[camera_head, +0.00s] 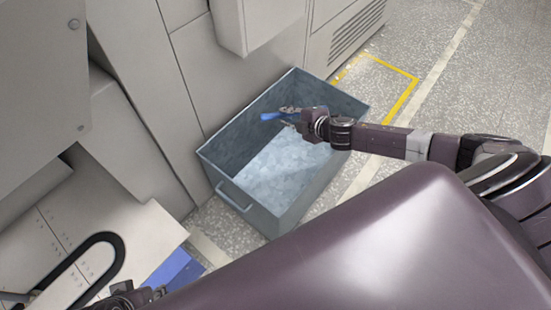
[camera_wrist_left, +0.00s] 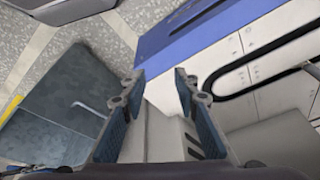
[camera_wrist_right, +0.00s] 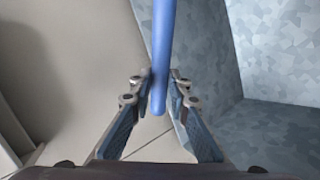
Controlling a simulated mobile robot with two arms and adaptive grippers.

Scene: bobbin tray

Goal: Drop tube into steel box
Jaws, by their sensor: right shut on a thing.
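The steel box (camera_head: 300,200) is an open grey bin on the floor against the machine; its wall also shows in the left wrist view (camera_wrist_left: 45,115) and the right wrist view (camera_wrist_right: 280,125). My right gripper (camera_head: 287,114) is over the box's opening, shut on a blue tube (camera_head: 270,116). In the right wrist view the tube (camera_wrist_right: 162,50) sits between the fingertips, its near end just inside them. The tube's height above the box floor is hard to tell. My left gripper (camera_wrist_left: 160,85) is open and empty; it is mostly cut off in the head view.
Grey machine panels (camera_head: 130,130) stand along the box's back and left. A white surface with a black loop handle (camera_head: 100,265) and a blue strip (camera_head: 172,272) is at lower left. Yellow tape (camera_head: 400,100) marks the open speckled floor at right.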

